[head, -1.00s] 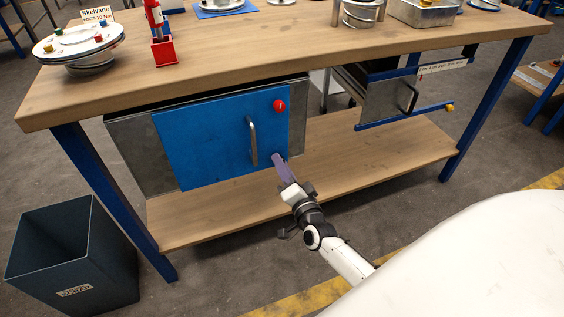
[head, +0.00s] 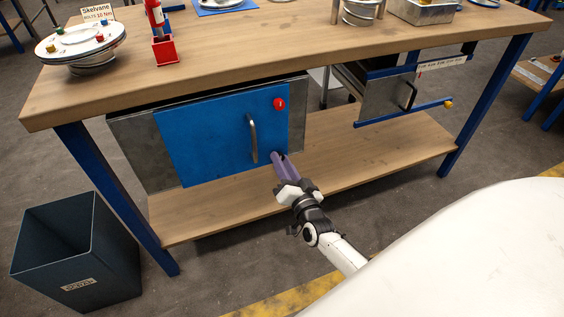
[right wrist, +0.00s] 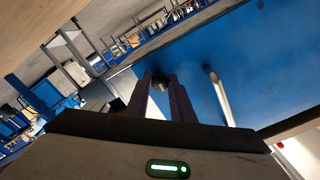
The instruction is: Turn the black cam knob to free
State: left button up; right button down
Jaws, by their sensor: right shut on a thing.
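The black cam knob (right wrist: 159,83) shows in the right wrist view as a dark shape between the two purple fingertips, against the blue door. In the head view it is mostly hidden by the fingers at the lower right corner of the blue door (head: 205,140). My right gripper (head: 279,157) is shut on the knob, with a finger on each side of it. It also shows in the right wrist view (right wrist: 161,88). Which way the knob points cannot be told. My left gripper is not in view.
The door has a grey bar handle (head: 252,138) left of my fingers and a red knob (head: 279,104) above. The wooden workbench top (head: 280,55) overhangs the cabinet, and a lower shelf (head: 380,150) runs below. A dark bin (head: 75,255) stands at the left.

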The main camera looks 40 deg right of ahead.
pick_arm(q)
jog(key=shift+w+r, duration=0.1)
pick_arm(e)
jog(key=c, duration=1.5)
grip_release()
jog(key=shift+c, duration=0.2)
pick_arm(q)
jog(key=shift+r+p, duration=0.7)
jog(key=shift+p, duration=0.2)
pick_arm(e)
jog(key=v, duration=1)
jog(key=shift+s, duration=0.15)
pick_arm(q)
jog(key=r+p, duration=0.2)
jog(key=p, duration=0.1)
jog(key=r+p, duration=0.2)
jog(key=p, duration=0.1)
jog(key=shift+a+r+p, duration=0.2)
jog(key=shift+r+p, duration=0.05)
jog(key=shift+p, duration=0.1)
pick_arm(e)
jog(key=s+a+n+g+y, duration=0.7)
jog(key=s+a+n, duration=0.5)
jog(key=s+a, duration=0.5)
jog(key=shift+g, duration=0.9)
